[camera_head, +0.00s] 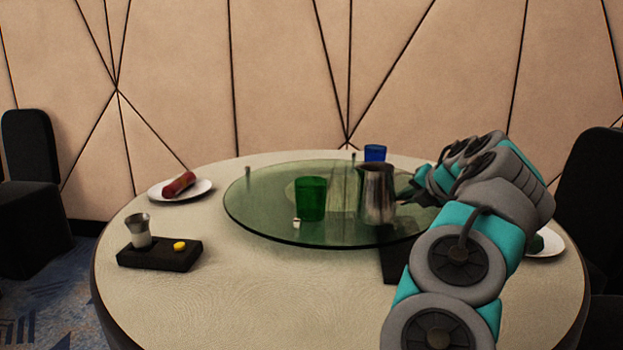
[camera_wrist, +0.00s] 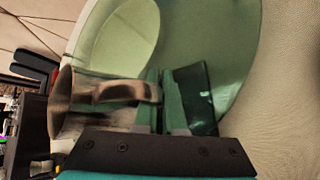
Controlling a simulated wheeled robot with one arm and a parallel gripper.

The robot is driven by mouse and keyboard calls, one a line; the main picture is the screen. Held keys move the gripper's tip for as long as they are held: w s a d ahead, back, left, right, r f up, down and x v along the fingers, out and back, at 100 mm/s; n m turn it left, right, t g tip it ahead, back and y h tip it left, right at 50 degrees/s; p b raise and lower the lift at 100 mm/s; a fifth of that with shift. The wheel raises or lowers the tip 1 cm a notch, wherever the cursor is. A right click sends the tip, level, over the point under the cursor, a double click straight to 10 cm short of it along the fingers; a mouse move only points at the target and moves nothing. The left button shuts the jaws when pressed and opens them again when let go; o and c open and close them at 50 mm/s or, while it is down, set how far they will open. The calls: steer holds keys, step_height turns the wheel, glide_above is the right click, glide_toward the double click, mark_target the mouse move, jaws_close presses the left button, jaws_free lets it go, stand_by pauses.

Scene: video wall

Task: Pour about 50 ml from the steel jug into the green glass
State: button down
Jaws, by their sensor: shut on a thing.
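The steel jug (camera_head: 376,193) is upright over the right part of the glass turntable (camera_head: 262,222). I cannot tell whether its base touches the glass. My gripper (camera_head: 408,196) is at the jug's right side, shut on its handle; the fingertips are mostly hidden in the head view. In the wrist view the jug (camera_wrist: 64,105) lies to the left, with its handle (camera_wrist: 125,91) reaching to my gripper (camera_wrist: 160,100). The green glass (camera_head: 310,198) stands upright on the turntable, left of the jug and apart from it. Its contents are not visible.
A blue glass (camera_head: 375,153) stands behind the jug. A small white cube (camera_head: 296,223) is close to the green glass. A black tray (camera_head: 160,259) with a metal cup and a yellow piece is at front left. A plate (camera_head: 205,187) with a red item is at back left.

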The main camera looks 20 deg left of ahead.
steer(key=shift+s+r+p, duration=0.1)
steer(key=shift+r+p, duration=0.2)
steer(key=shift+r, duration=0.1)
steer(key=shift+a+r+h+p, duration=0.2)
steer(key=shift+r+h+p, duration=0.45)
steer(key=shift+r, duration=0.1)
steer(key=shift+s+a+r+n+h+p, duration=0.15)
steer(key=shift+a+r+n+h+p, duration=0.3)
steer(key=shift+r+n+h, duration=0.2)
steer(key=shift+s+a+r+n+h, duration=0.15)
steer(key=shift+a+r+n+h, duration=0.3)
steer(key=shift+a+r+h, duration=0.25)
steer(key=shift+s+a+r+n+t+h+p, duration=0.1)
steer(key=shift+a+r+n+t+h+p, duration=0.1)
steer(key=shift+a+r+h+p, duration=0.25)
steer(key=shift+a+r+n+t+h+p, duration=0.1)
steer(key=shift+a+r+n+h+p, duration=0.15)
steer(key=shift+r, duration=0.35)
step_height(320, 180, up, 5)
steer(key=n+h, duration=0.2)
steer(key=h, duration=0.1)
glide_above(389, 167)
steer(key=a, duration=0.2)
steer(key=shift+s+d+r+t+p, duration=0.1)
steer(key=shift+s+t+p, duration=0.2)
steer(key=shift+t+p, duration=0.15)
steer(key=shift+a+r+n+h, duration=0.3)
steer(key=shift+r+h, duration=0.2)
steer(key=shift+h, duration=0.1)
